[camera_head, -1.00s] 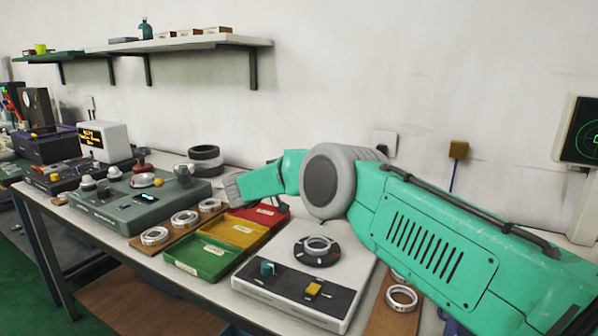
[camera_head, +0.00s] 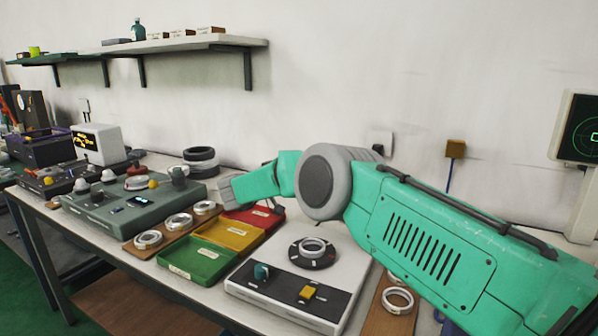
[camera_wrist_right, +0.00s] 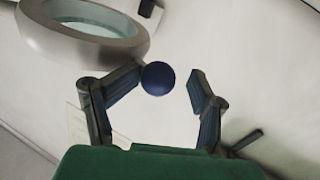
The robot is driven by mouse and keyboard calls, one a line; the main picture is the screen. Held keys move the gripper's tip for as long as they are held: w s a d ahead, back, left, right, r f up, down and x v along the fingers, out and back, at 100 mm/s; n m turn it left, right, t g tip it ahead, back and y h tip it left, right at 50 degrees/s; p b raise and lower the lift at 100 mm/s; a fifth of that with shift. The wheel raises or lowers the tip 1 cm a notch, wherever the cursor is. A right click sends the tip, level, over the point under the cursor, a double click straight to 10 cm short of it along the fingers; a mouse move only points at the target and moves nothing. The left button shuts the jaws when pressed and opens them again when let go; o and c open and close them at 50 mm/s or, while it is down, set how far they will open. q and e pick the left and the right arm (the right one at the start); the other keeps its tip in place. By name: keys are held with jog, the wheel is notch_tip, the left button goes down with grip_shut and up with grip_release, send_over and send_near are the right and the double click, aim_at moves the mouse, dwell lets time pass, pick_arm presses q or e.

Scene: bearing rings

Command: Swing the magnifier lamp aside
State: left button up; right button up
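The magnifier lamp's thick grey ring head (camera_wrist_right: 122,50), with a pale glass lens, is at the upper left of the right wrist view. A dark blue ball knob (camera_wrist_right: 158,79) is beside it. My right gripper (camera_wrist_right: 168,76) is open around the knob. The left finger's tip is close to or touching the knob; a gap separates the right finger from it. My left gripper is in neither view.
Below my arm are a white-and-black device (camera_head: 296,290) with a ring on its dial, green (camera_head: 198,262), yellow (camera_head: 228,234) and red trays, and boards with metal rings (camera_head: 398,299). A shelf (camera_head: 180,44) hangs on the wall; a monitor (camera_head: 578,128) is at right.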

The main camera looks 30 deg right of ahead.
jog(key=s+a, duration=0.2)
jog(key=a, duration=0.9)
jog(key=shift+a+f, duration=0.15)
jog(key=shift+a, duration=0.25)
jog(key=shift+a, duration=0.25)
